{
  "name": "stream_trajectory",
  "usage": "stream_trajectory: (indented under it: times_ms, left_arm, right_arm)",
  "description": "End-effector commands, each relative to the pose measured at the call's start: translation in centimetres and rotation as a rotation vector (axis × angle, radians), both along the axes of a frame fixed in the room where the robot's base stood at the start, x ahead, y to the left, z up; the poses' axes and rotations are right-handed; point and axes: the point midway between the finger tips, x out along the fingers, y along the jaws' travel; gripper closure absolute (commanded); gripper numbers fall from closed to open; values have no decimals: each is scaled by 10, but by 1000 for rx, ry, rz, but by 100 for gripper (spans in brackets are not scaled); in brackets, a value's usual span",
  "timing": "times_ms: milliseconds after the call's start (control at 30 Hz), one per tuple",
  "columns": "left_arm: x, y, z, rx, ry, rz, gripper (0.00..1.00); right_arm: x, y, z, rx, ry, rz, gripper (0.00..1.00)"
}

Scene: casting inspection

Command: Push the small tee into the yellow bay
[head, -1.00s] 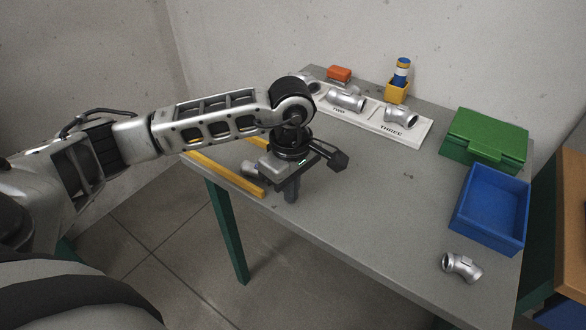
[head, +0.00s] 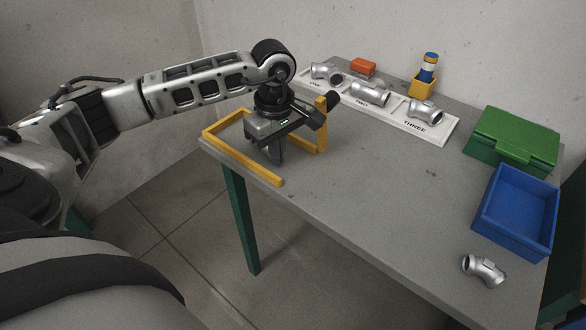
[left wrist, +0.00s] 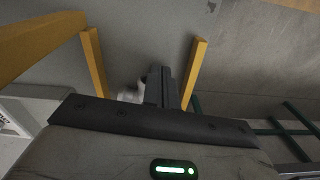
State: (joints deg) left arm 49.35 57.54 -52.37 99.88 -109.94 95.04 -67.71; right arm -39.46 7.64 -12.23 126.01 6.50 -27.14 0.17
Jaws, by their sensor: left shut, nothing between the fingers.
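The yellow bay (head: 238,155) is a low frame of yellow bars at the table's left end, with its open side to the right. My left gripper (head: 275,156) is shut and empty, pointing down between the bars. In the left wrist view its fingers (left wrist: 160,88) are together, with yellow bars (left wrist: 95,62) on both sides. A pale silvery piece, apparently the small tee (left wrist: 130,94), shows partly beside the fingers. The gripper body hides the rest of it, and I cannot tell whether they touch. In the head view the gripper hides the tee. My right gripper is out of view.
A white board (head: 390,121) carries silver castings (head: 368,92) at the back. A blue tray (head: 516,212), a green box (head: 512,140) and a loose silver elbow (head: 484,270) are at the right. The table's middle is clear.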

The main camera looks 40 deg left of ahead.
Motion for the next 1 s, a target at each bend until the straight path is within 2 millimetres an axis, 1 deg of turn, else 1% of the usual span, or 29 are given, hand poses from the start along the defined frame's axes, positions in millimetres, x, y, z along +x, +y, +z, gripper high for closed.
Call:
stream_trajectory:
  times_ms: [33, 133, 500, 567, 667, 767, 800, 833, 900, 1000]
  left_arm:
    - [2, 10, -3, 4, -2, 6, 100]
    - [3, 18, -1, 1, -1, 2, 100]
    - [4, 18, 1, 0, 0, -1, 100]
    - [3, 16, 1, -1, 0, -2, 100]
    - [1, 7, 1, -1, -1, -2, 100]
    - [-3, -9, 1, -1, -1, 1, 100]
    - [-5, -17, 2, -1, -1, 1, 100]
    - [-5, -19, 7, -1, -4, 6, 100]
    - [-4, -16, 26, 0, -7, 9, 100]
    - [-4, -16, 49, 0, -7, 10, 100]
  right_arm:
    - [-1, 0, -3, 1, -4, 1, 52]
    - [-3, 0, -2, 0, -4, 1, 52]
    - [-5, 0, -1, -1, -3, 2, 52]
    - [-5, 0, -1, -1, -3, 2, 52]
    - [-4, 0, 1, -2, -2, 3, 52]
    - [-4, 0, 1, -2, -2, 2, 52]
    - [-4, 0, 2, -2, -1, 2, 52]
    - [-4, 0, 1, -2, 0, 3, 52]
    - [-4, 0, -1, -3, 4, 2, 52]
    - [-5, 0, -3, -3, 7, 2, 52]
